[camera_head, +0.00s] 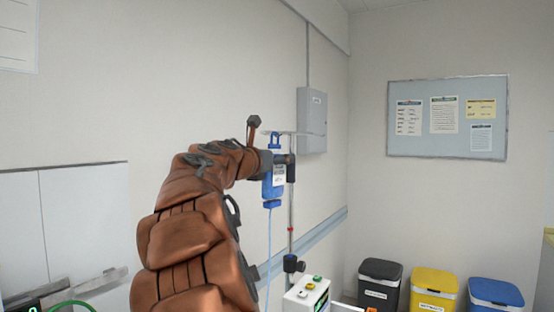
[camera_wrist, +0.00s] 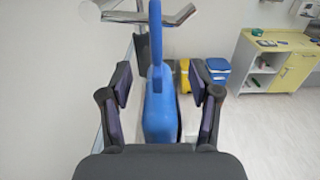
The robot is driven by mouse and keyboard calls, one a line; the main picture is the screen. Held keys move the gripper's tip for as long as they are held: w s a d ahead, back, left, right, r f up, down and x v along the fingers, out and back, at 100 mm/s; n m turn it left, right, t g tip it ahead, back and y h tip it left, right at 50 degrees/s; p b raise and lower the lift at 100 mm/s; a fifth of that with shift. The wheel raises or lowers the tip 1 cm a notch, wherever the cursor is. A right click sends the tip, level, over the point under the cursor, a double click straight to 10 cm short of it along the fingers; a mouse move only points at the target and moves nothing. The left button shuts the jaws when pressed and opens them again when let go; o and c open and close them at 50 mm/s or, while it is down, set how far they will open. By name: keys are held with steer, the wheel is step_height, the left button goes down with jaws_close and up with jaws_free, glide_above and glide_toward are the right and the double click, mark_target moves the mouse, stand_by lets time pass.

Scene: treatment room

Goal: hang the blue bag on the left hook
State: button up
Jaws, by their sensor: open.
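The blue bag (camera_head: 273,187) hangs upright by the pole, with a white label on its front and a thin tube running down from it. In the wrist view the bag (camera_wrist: 158,112) stands between the fingers of my gripper (camera_wrist: 160,84), which is open, with gaps on both sides. Its top loop (camera_wrist: 156,42) overlaps the metal hook bar (camera_wrist: 120,16) in the picture. I cannot tell for sure whether the loop is seated on the left hook. In the head view my gripper (camera_head: 278,165) is around the bag's upper part, and the pole (camera_head: 290,215) is just behind.
A white device with coloured knobs (camera_head: 306,294) is low on the pole. Black (camera_head: 380,285), yellow (camera_head: 433,287) and blue bins (camera_head: 494,293) stand at right. A grey wall box (camera_head: 312,120) is behind the pole. A counter (camera_wrist: 285,68) is at far right, with open floor before it.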

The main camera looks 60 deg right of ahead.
steer(key=a, duration=1.2)
steer(key=shift+s, duration=0.25)
steer(key=s+a+f+m+y, duration=0.25)
steer(key=a+f+m, duration=0.2)
steer(key=f, duration=0.55)
steer(key=s+a+f+m+y, duration=0.25)
steer(key=a+f+y, duration=0.2)
steer(key=f, duration=0.55)
steer(key=s+a+f+m+y, duration=0.1)
steer(key=a+f+m+y, duration=0.3)
steer(key=f, duration=0.6)
steer(key=s+a+f+m+y, duration=0.2)
steer(key=s+a+f, duration=0.3)
steer(key=a, duration=0.3)
steer(key=s+a+f+m+g+y, duration=0.1)
steer(key=s+a+f+m+y, duration=0.1)
steer(key=s+a+f, duration=0.3)
steer(key=s+a+f+m+g+y, duration=0.1)
steer(key=s+a+f+m+y, duration=0.2)
steer(key=a, duration=0.8)
step_height(320, 180, down, 4)
steer(key=shift+s+a+r, duration=0.15)
steer(key=shift+s+a, duration=0.25)
steer(key=shift+s, duration=0.6)
steer(key=shift+d+m, duration=0.15)
steer(key=shift+m, duration=0.15)
